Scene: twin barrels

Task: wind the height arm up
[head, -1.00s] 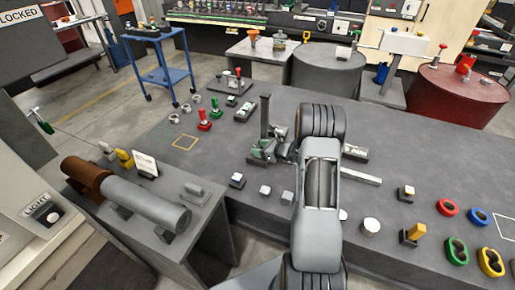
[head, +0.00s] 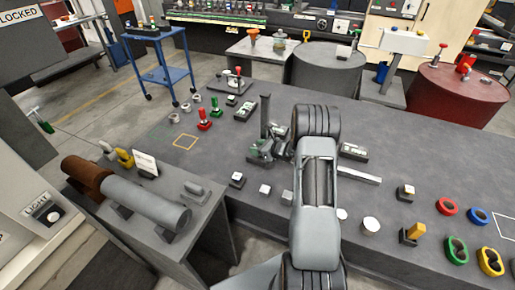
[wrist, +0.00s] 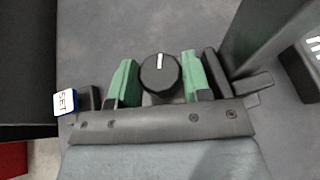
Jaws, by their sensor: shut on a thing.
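My gripper (wrist: 159,78) has green fingertips on either side of a round black knob (wrist: 160,72) with a white line mark, and it is shut on that knob. The white line points almost straight to the top of the wrist picture. An upright dark post (head: 265,112), which may be the height arm, stands on the bench just beyond my gripper (head: 262,150) in the head view. It also shows as a dark slab (wrist: 265,40) at the right of the wrist view. The knob is too hidden to make out in the head view.
A block marked SET (wrist: 66,101) is at the left of the wrist view. Red (head: 204,120) and green (head: 217,107) levers stand left of my gripper on the grey bench (head: 410,150). A light bar (head: 358,175) lies to the right of my arm.

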